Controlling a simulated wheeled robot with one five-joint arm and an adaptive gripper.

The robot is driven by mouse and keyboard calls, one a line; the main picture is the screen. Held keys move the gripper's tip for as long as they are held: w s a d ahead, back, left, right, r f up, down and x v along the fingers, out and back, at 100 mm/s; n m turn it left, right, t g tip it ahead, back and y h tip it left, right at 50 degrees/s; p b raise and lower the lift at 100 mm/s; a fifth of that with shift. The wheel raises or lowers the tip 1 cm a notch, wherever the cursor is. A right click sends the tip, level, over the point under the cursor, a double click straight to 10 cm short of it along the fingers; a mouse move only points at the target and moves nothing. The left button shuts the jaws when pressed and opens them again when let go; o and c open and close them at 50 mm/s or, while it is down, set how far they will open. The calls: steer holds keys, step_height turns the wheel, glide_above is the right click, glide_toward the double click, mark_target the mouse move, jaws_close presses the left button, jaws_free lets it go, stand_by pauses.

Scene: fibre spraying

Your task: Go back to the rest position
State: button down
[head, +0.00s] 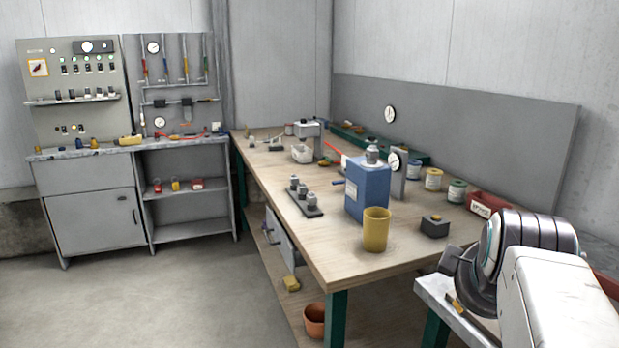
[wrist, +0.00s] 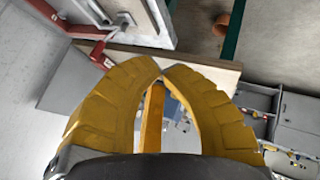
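My gripper (wrist: 162,70) shows in the wrist view as curved yellow fingers. Their tips meet or nearly meet at the middle of the picture. A narrow yellow bar shows between them, and I cannot tell if it is part of the gripper. I see no object held at the tips. In the head view my white and dark arm links fill the lower right, and the gripper itself does not show there.
A long wooden workbench (head: 345,272) runs along the right wall. It carries a blue canister (head: 368,192), a yellow cup (head: 376,230) and a dark block (head: 434,227). A terracotta pot (head: 314,320) stands below. A grey cabinet (head: 95,218) is at left. Floor in front is clear.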

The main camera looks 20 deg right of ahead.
steer(key=s+a+f+y+p, duration=0.1)
steer(key=a+y+p, duration=0.1)
steer(key=a, duration=0.5)
steer(key=s+a+f+g+y+p, duration=0.1)
steer(key=s+a+f+y+p, duration=0.1)
steer(key=a+p, duration=0.2)
steer(key=s+a+f+g+y+p, duration=0.1)
steer(key=a+p, duration=0.2)
steer(key=a, duration=0.7)
steer(key=shift+s+f+m+y, duration=0.15)
steer(key=shift+f+m+y, duration=0.1)
steer(key=shift+m+y, duration=0.15)
